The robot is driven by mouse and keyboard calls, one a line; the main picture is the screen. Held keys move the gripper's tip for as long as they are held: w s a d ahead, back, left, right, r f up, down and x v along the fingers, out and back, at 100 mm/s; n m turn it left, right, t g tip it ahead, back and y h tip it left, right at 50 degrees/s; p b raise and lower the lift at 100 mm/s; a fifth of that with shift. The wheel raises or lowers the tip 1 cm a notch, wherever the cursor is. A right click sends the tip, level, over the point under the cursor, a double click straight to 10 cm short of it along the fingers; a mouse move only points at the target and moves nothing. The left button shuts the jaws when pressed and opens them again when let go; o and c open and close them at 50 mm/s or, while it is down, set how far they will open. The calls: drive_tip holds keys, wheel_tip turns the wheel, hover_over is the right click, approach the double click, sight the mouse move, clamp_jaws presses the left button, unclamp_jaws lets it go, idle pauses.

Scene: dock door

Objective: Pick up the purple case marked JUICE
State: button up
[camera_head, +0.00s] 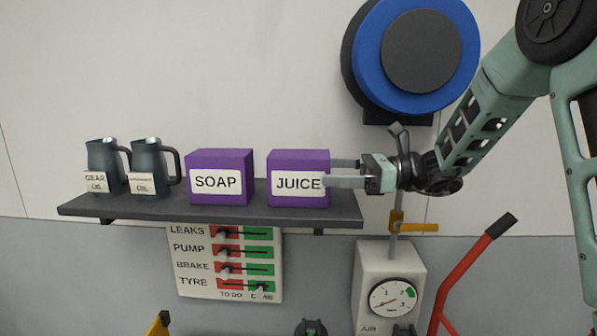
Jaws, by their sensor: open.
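The purple case marked JUICE (298,163) stands upright on the dark wall shelf (340,213), near its right end. My gripper (341,172) comes in from the right, level with the case, with its two fingers pointing left. The fingers are apart, and their tips are at the right side of the case. One finger is in front and reaches over the right edge of the JUICE label; the other is farther back, its tip near the case's right side. I cannot tell whether either finger touches the case.
A purple case marked SOAP (215,180) stands left of it with a small gap. Two dark jugs (150,165) stand farther left. Below are a checklist board (225,265) and an air gauge box (390,290). A blue reel (450,60) hangs above my gripper.

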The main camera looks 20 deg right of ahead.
sight(311, 172)
drive_tip(key=p+x, duration=0.3)
drive_tip(key=x, duration=0.1)
drive_tip(key=shift+w+f, duration=0.1)
drive_tip(key=shift+w, duration=0.05)
drive_tip(key=shift+w+a+f, duration=0.15)
drive_tip(key=shift+a+f, duration=0.05)
drive_tip(key=shift+a, duration=0.15)
drive_tip(key=c, duration=1.5)
